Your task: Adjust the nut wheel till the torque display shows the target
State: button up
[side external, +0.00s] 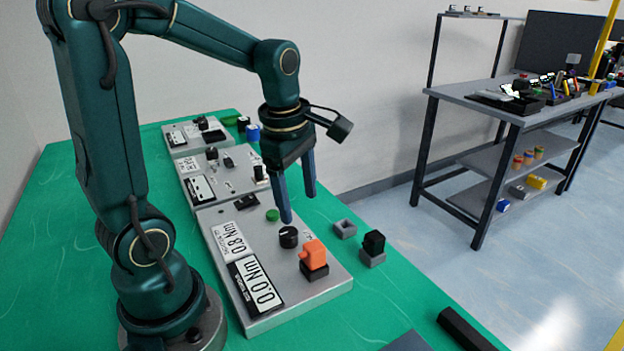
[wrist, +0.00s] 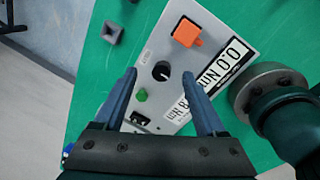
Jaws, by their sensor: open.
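The nut wheel appears to be the black round knob (side external: 289,237) with a white mark, on the nearest grey panel (side external: 318,283). It also shows in the wrist view (wrist: 161,72). The torque display (side external: 256,285) reads 0.0 Nm. The smaller plate behind it, apparently the target (side external: 232,242), reads 0.8 Nm. My gripper (side external: 299,208) is open and empty, pointing down above the panel near the knob. In the wrist view, the knob lies between the fingers (wrist: 159,74) in the picture; the fingers do not visibly touch it.
An orange block on a black base (side external: 314,256) stands close to the knob. A green button (side external: 272,215) is on its other side. Two more panels (side external: 220,173) stand behind. A black block on a grey base (side external: 373,247) and a grey socket (side external: 345,229) sit on the green table.

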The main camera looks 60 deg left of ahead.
aim_at(289, 231)
jog(key=shift+n+g, duration=0.7)
jog(key=shift+n, duration=0.2)
jog(key=a+f, duration=0.3)
jog(key=shift+s+f, duration=0.15)
jog(key=shift+s+a+f+h, duration=0.1)
jog(key=shift+f+h, duration=0.15)
jog(key=shift+h, duration=0.05)
jog(key=shift+f, duration=2.45)
grip_shut()
